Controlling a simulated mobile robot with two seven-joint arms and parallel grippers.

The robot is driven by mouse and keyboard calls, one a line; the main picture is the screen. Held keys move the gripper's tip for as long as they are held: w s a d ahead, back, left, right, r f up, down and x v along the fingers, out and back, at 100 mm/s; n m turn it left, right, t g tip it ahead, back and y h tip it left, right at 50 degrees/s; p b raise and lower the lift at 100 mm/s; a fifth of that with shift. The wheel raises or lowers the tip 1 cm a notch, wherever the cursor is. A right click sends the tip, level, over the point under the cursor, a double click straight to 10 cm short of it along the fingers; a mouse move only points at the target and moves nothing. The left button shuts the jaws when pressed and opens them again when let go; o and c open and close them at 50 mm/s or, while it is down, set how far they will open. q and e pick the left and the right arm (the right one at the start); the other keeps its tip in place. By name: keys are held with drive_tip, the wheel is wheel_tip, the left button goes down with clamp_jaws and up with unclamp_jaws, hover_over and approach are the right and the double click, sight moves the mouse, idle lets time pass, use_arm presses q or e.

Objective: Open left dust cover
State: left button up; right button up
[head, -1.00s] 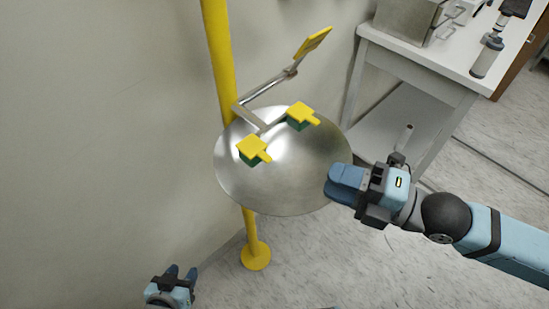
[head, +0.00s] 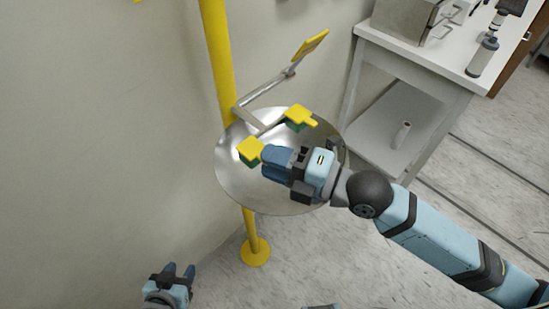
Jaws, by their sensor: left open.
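The left dust cover (head: 250,151) is a yellow cap with green beneath it, seated on its nozzle over the steel eyewash bowl (head: 235,190). The right dust cover (head: 299,116) is a similar yellow cap behind it, with its tab showing. My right gripper (head: 268,161) is over the bowl, its blue fingertips right at the left cover's right side. They hide that cover's tab, and I cannot tell whether they touch it or how far apart they are. My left gripper (head: 180,272) is open and empty at the lower left, away from the bowl.
A yellow pole (head: 218,60) stands behind the bowl. A metal arm with a yellow paddle (head: 311,44) rises behind the covers. A white table (head: 430,60) with a metal box and bottles stands to the right. The wall is close on the left.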

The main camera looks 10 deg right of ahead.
clamp_jaws()
